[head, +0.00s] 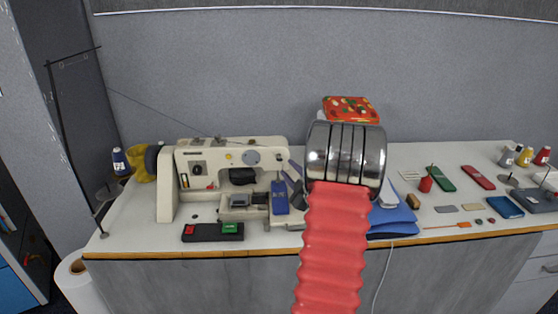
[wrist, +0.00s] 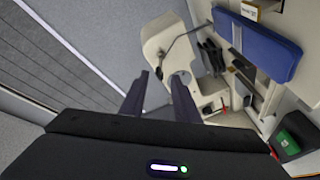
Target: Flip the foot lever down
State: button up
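The white sewing machine (head: 235,160) stands on the left half of the table. Its head end also shows in the wrist view (wrist: 165,40), just beyond my fingers. A thin dark bent rod (wrist: 185,38) sticks out there; I cannot tell whether it is the foot lever or whether it is up or down. My gripper (wrist: 160,98) is open, with two dark fingers apart and nothing between them. In the head view my gripper (head: 291,168) is beside the right end of the machine, partly hidden by my silver and red arm.
A blue block (head: 280,197) stands against the machine front. A switch box with red and green buttons (head: 212,232) lies at the table's front edge. Folded blue cloth (head: 392,220) lies right of my arm. Small items fill the right side.

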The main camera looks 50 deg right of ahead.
aim_at(280, 157)
jog(key=x, duration=0.8)
jog(key=shift+w+d, duration=0.25)
jog(key=shift+w, duration=0.1)
jog(key=shift+c, duration=0.3)
grip_shut()
